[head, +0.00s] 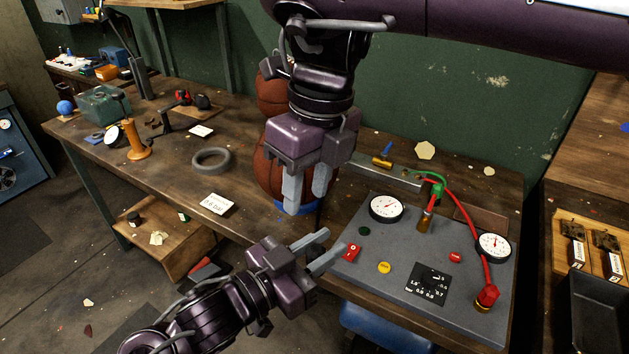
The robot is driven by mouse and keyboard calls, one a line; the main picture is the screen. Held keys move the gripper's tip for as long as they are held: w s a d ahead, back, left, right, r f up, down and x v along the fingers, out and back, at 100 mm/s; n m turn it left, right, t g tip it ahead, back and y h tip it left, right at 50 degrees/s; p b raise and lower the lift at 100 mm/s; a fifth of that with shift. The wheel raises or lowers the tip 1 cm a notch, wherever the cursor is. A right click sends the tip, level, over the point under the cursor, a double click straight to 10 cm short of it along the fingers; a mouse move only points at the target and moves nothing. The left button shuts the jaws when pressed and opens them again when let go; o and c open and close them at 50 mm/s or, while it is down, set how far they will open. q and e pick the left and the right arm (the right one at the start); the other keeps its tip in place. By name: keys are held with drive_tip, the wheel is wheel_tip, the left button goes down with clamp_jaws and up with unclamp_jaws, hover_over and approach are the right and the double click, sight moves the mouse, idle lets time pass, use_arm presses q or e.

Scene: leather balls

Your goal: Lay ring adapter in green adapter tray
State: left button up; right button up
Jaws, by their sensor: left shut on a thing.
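My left gripper (327,248) is low in the head view, by the left edge of the grey gauge panel. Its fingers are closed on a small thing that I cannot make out. I cannot pick out the ring adapter by sight. My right gripper (306,195) points down in front of a brown leather ball (262,175), with its fingers apart and the ball showing between them. A green box (103,108) stands at the far left of the bench; I cannot tell whether it is the green adapter tray.
The gauge panel (410,315) carries dials, buttons and a red hose (475,220). The ball rests on a blue ring (295,209).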

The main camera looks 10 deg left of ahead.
sight(315, 249)
use_arm(q)
drive_tip(key=shift+w, duration=0.1)
use_arm(e)
drive_tip(key=shift+m+h, duration=0.6)
drive_tip(key=shift+h, duration=0.1)
drive_tip(key=f, duration=0.7)
drive_tip(key=s+d+f, duration=0.1)
drive_tip(key=f, duration=0.2)
drive_tip(key=shift+d+f, duration=0.1)
drive_tip(key=shift+f, duration=0.2)
drive_tip(key=shift+c, duration=0.4)
drive_tip(key=c, duration=0.7)
use_arm(q)
drive_tip(key=o, duration=1)
